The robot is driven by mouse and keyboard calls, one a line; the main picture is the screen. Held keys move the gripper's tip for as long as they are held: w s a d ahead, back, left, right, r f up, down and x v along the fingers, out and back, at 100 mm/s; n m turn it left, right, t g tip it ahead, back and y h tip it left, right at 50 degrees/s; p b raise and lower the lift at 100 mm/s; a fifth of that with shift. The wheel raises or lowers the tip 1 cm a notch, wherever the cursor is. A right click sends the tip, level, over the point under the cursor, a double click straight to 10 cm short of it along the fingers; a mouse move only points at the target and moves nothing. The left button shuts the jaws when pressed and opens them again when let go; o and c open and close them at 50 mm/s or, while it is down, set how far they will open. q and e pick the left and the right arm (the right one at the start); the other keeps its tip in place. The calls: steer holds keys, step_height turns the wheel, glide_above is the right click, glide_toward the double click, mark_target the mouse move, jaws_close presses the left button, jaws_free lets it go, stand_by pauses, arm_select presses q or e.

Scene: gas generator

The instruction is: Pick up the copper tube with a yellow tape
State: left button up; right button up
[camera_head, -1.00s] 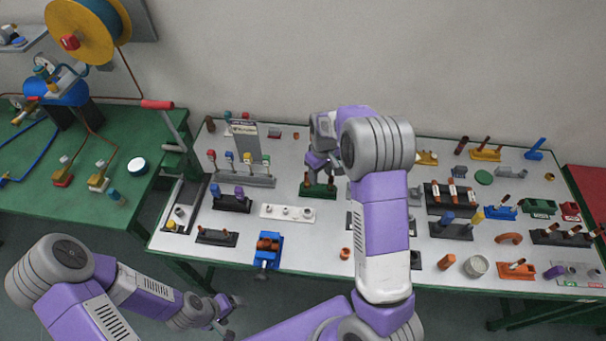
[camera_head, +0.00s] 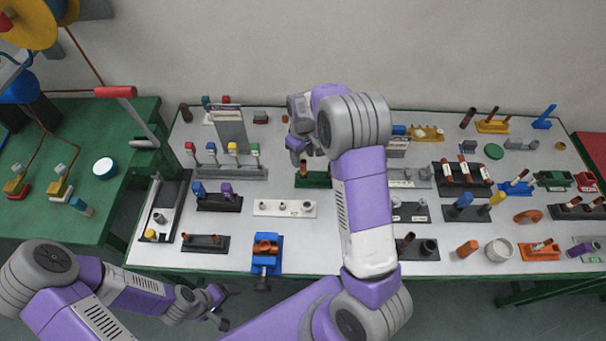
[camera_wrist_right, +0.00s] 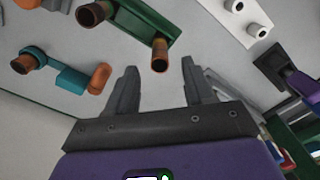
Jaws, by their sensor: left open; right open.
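In the right wrist view a copper tube (camera_wrist_right: 160,54) stands in a green holder (camera_wrist_right: 130,32), beyond and between my open right fingertips (camera_wrist_right: 158,74). It is not clasped. A second copper tube (camera_wrist_right: 92,13) stands in the same holder. I cannot make out yellow tape clearly on either tube. In the head view the green holder (camera_head: 318,181) is partly hidden by my right arm, and my right gripper (camera_head: 297,150) hovers behind and left of it. My left gripper (camera_head: 222,307) is open and empty, low in front of the table's front edge.
A blue vise (camera_head: 266,252), a white block (camera_head: 285,208) and a row of colored-top valves (camera_head: 222,160) stand on the grey table. Several more copper tubes stand in a dark rack (camera_head: 462,178) at the right. A green bench (camera_head: 95,235) adjoins at the left.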

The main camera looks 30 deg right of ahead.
mark_target(304, 169)
step_height(304, 169, down, 7)
steer(key=shift+s+f, duration=0.1)
steer(key=shift+s, duration=0.05)
steer(key=shift+c, duration=0.3)
jaws_close()
